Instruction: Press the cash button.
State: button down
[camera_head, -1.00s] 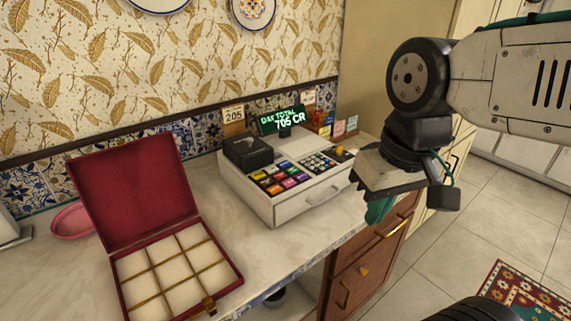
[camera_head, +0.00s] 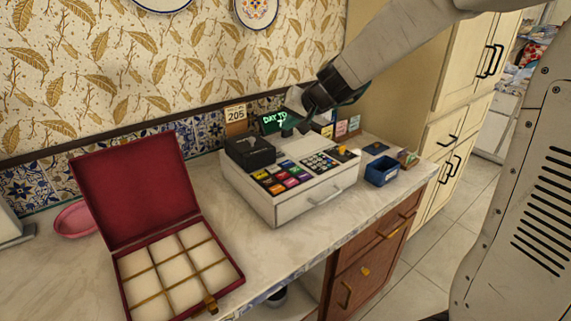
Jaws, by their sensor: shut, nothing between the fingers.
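The white cash register (camera_head: 292,196) stands on the counter with its drawer shut. Its coloured keys (camera_head: 281,180) are at the front left and its number keypad (camera_head: 319,162) is to the right. A yellow-orange key (camera_head: 341,150) sits at the keypad's far right corner. Key labels are too small to read, so I cannot tell which is the cash button. My gripper (camera_head: 301,126) is shut and empty, above the back of the register by the green-lit display (camera_head: 272,122), partly covering its text. Contact with the register cannot be made out.
An open red box (camera_head: 128,190) with empty compartments stands at the left, by a pink bowl (camera_head: 75,219). A blue container (camera_head: 381,172) sits on the counter right of the register. A 205 sign (camera_head: 236,114) and small cards (camera_head: 348,126) stand behind it.

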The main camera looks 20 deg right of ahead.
aim_at(289, 165)
jog(key=shift+f, duration=4.45)
jog(key=shift+f, duration=0.1)
jog(key=shift+f, duration=0.3)
